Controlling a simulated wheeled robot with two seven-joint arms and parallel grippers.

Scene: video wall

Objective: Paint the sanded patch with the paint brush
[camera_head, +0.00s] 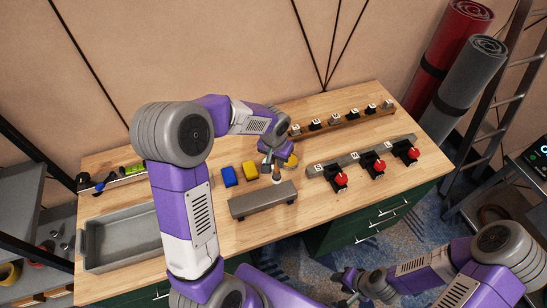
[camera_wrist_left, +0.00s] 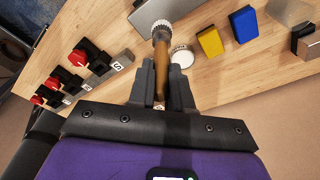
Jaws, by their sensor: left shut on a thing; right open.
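My left gripper (camera_head: 270,158) is shut on the paint brush (camera_head: 277,174). The left wrist view shows the brush's wooden handle (camera_wrist_left: 161,70) between the fingers (camera_wrist_left: 161,100), with pale bristles pointing away from the gripper. The bristles are close to the edge of a grey block (camera_head: 264,200); I cannot tell whether they touch it. A sanded patch cannot be made out on the block. A small round pot (camera_head: 291,161) stands beside the left gripper, and its pale top shows in the wrist view (camera_wrist_left: 182,56). My right gripper (camera_head: 346,283) is open and empty, off the bench's front.
Blue (camera_head: 230,176) and yellow (camera_head: 250,170) blocks lie left of the brush. A grey tray (camera_head: 121,240) is at left. Red-knobbed switches (camera_head: 373,164) stand at right, and a wooden rail (camera_head: 340,121) is behind. Bare wood lies between the grey block and switches.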

